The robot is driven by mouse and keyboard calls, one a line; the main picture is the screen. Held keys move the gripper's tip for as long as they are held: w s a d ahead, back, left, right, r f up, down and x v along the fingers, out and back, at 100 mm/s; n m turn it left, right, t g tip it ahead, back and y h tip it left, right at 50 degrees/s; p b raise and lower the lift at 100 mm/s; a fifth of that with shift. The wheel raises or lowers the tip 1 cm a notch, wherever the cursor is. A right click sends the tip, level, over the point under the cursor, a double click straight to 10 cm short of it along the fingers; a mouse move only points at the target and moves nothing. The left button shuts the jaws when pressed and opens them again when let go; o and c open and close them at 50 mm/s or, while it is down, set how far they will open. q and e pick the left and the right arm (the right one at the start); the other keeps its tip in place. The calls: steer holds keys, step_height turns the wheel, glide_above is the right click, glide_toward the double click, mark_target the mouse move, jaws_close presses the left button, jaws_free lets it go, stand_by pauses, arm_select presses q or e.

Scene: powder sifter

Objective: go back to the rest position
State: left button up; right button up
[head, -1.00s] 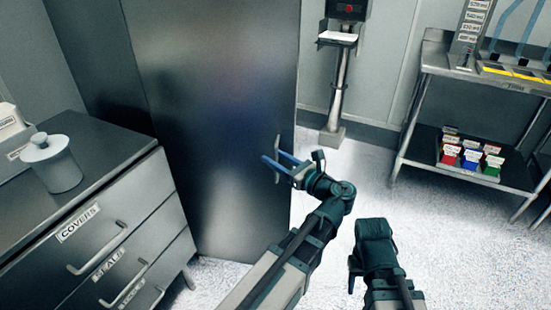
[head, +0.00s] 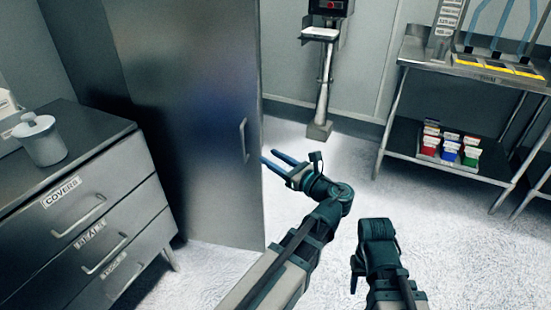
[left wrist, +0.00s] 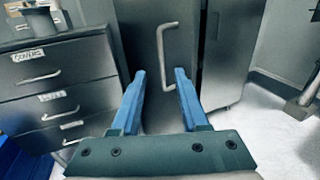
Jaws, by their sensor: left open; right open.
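My left gripper (head: 279,163) is open and empty, its two blue fingers pointing left toward the tall grey metal cabinet (head: 185,100). In the left wrist view its fingers (left wrist: 160,85) stand apart with nothing between them. The cabinet's door handle (head: 243,140) is just beyond and to the left of the fingertips; it also shows in the left wrist view (left wrist: 165,55), above the gap between the fingers. No contact with it shows. My right gripper (head: 356,270) is at the lower middle, folded low beside its arm, with its fingers mostly hidden.
A drawer unit (head: 105,200) with a drawer labelled COVERS stands at left, a lidded grey pot (head: 40,142) on top. A pedestal stand (head: 322,80) is at the back. A metal rack (head: 440,75) with coloured boxes (head: 449,149) stands at right. The floor between is clear.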

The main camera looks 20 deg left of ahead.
arm_select(q)
steer(key=shift+d, duration=0.1)
stand_by(0.4)
steer(key=s+d+f+n+g+h, duration=0.25)
steer(key=f+n+h, duration=0.2)
steer(key=f, duration=0.25)
steer(key=s+d+f+n+g+h, duration=0.1)
steer(key=s+d+f+n+h, duration=0.2)
steer(key=f+n, duration=0.3)
steer(key=s+d+f+n+g+h, duration=0.2)
steer(key=s+d+f+n+h, duration=0.25)
steer(key=d, duration=0.25)
steer(key=s+d+f+n+g+h, duration=0.2)
steer(key=s+d+f+n+h, duration=0.15)
steer(key=s+d, duration=0.3)
step_height(320, 180, up, 25)
steer(key=p, duration=2.6)
steer(key=shift+w+d, duration=0.4)
